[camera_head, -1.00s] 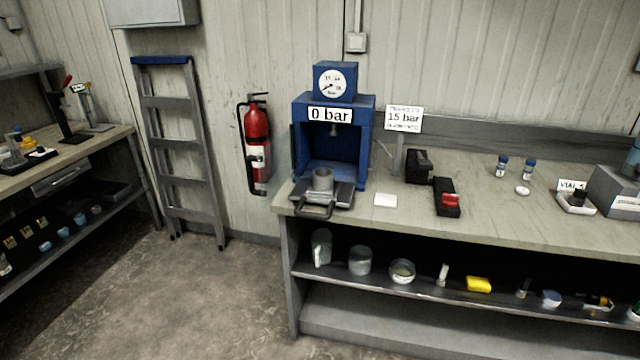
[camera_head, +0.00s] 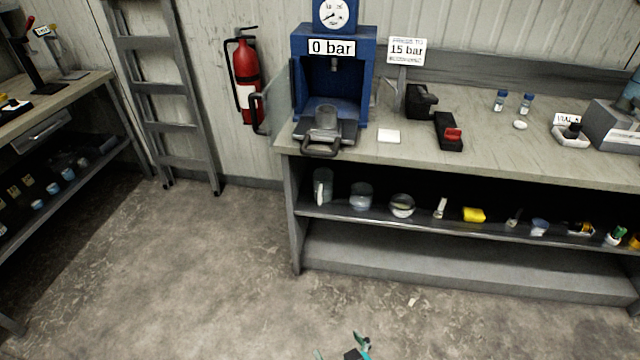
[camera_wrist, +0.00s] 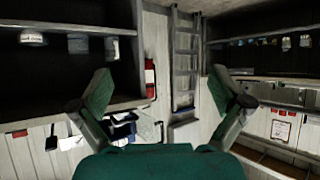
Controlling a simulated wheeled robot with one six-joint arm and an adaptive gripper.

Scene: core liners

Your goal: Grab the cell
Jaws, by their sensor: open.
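The cell appears to be the grey metal cylinder (camera_head: 326,116). It stands upright on the pulled-out tray (camera_head: 338,137) of the blue press (camera_head: 335,75), in front of the press opening. In the head view my gripper (camera_head: 345,353) shows only as green tips at the bottom edge, well below and in front of the bench. In the wrist view my gripper (camera_wrist: 160,92) has its two green fingers wide apart with nothing between them. That view looks upside down. The press (camera_wrist: 122,128) shows small and dark there, and I cannot make out the cell clearly.
The bench (camera_head: 490,150) has a lower shelf (camera_head: 450,222) with several jars and small items. A white pad (camera_head: 389,136) and a black holder with a red part (camera_head: 449,132) lie right of the tray. A fire extinguisher (camera_head: 246,75) hangs at left. The floor (camera_head: 200,275) is clear.

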